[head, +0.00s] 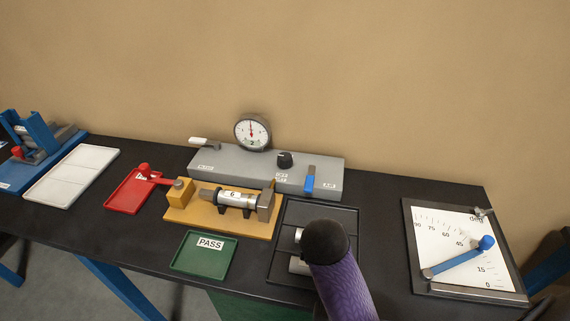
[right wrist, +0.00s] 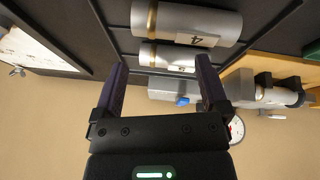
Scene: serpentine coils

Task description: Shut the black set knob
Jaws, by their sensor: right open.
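The black set knob (head: 284,159) stands on top of the grey block (head: 232,163), right of the round gauge (head: 252,131). A small label sits in front of it; I cannot read its setting. A white-handled lever (head: 204,141) is at the block's left and a blue lever (head: 309,181) at its right. My right gripper (right wrist: 163,78) is open, with nothing between its fingers, and is apart from the knob. In the head view my purple arm hides its fingers. In the right wrist view the blue lever (right wrist: 183,100) shows between them; I cannot make out the knob. My left gripper is out of view.
A yellow fixture (head: 180,214) holding a cylinder marked 6 stands before the block. My right arm covers part of a black tray (head: 318,211) with metal cylinders. A green PASS tray (head: 203,258), red tray (head: 125,199), white tray (head: 72,174) and angle board (head: 441,222) lie around.

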